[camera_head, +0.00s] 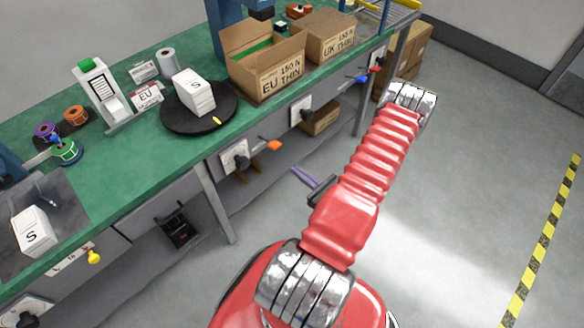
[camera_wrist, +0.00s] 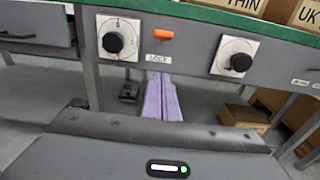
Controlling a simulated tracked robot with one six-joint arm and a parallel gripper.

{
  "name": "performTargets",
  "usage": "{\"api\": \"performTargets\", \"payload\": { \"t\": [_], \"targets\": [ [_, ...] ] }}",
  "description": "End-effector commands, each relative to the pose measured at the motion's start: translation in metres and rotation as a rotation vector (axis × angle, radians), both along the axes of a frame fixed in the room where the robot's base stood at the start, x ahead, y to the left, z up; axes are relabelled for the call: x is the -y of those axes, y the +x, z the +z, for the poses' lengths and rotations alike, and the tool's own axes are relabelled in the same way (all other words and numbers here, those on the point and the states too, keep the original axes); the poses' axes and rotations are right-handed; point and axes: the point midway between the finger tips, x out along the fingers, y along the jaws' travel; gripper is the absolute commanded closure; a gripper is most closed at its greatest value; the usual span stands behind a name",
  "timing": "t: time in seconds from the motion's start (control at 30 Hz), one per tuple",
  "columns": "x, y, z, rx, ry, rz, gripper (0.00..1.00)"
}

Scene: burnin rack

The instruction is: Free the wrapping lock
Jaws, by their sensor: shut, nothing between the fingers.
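An orange lever (camera_wrist: 163,34) sticks out of the grey front panel under the bench top, above a small plate (camera_wrist: 168,57) that seems to read LOCK. My gripper (camera_head: 297,169) is in front of the panel, clear of the lever. In the wrist view its purple fingers (camera_wrist: 161,78) are together and empty, with their tips below the lever.
Black dials on white plates flank the lever, one left (camera_wrist: 113,42) and one right (camera_wrist: 238,62). A yellow knob (camera_head: 94,257) and a blue lever (camera_head: 362,78) sit along the same front. Bench legs (camera_head: 214,200) stand below. The floor right of my arm is clear.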

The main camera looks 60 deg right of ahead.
Motion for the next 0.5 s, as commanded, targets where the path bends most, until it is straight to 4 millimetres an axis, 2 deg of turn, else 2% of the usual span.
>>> {"api": "performTargets", "payload": {
  "t": [0.2, 0.5],
  "targets": [
    [-0.004, -0.022, 0.001, -0.001, 0.0, -0.002, 1.0],
    [-0.007, -0.03, 0.002, -0.001, -0.001, 0.002, 1.0]
  ]
}}
